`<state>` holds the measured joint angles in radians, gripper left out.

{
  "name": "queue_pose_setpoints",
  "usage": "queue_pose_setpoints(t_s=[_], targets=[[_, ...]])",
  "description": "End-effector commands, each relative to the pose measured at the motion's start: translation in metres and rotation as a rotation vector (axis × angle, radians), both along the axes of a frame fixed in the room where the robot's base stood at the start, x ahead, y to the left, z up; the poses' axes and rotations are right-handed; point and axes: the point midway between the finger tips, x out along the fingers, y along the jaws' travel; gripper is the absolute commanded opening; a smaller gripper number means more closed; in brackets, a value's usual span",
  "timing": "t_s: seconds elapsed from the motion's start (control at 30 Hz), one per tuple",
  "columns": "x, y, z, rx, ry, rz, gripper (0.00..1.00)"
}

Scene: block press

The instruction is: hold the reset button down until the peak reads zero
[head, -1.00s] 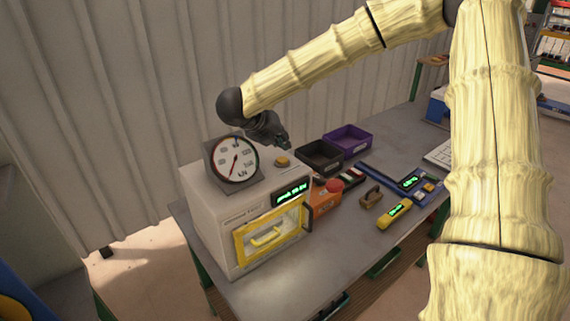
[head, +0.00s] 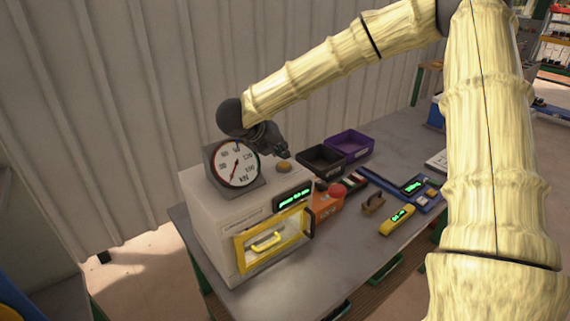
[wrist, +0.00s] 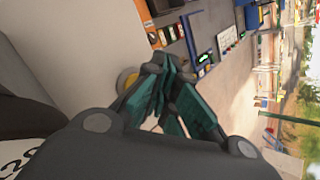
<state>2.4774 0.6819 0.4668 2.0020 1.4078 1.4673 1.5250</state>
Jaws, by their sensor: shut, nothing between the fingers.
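A pale box-shaped press (head: 210,205) stands on the bench, with a round kN dial (head: 237,164) on top. Its needle points to the lower left. A small display (head: 293,196) on the front shows green text too small to read surely. A round yellow button (head: 284,166) sits on the top near the right edge; it also shows partly in the wrist view (wrist: 128,78), beside the fingers. My gripper (head: 285,154) is shut and empty, its tips just over the button. I cannot tell whether they touch it.
A yellow-framed door (head: 270,240) is on the press front. Right of it are an orange box (head: 325,203), black (head: 320,159) and purple (head: 348,143) bins and a yellow meter (head: 397,219). A corrugated wall (head: 110,110) stands behind.

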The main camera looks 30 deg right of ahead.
Motion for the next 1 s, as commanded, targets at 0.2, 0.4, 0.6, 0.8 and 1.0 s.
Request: queue_pose_setpoints(t_s=[0.2,0.4,0.6,0.8,1.0], targets=[[0.0003,0.0005,-0.0002,0.0,0.001,0.001,0.0],[0.0,0.0002,-0.0001,0.0,0.0,0.0,0.0],[0.0002,0.0005,-0.0009,0.0,0.001,0.001,0.0],[0.0006,0.0012,-0.0067,-0.001,0.0,0.001,0.0],[0.0007,0.0016,-0.0086,0.0,0.0,0.0,0.0]])
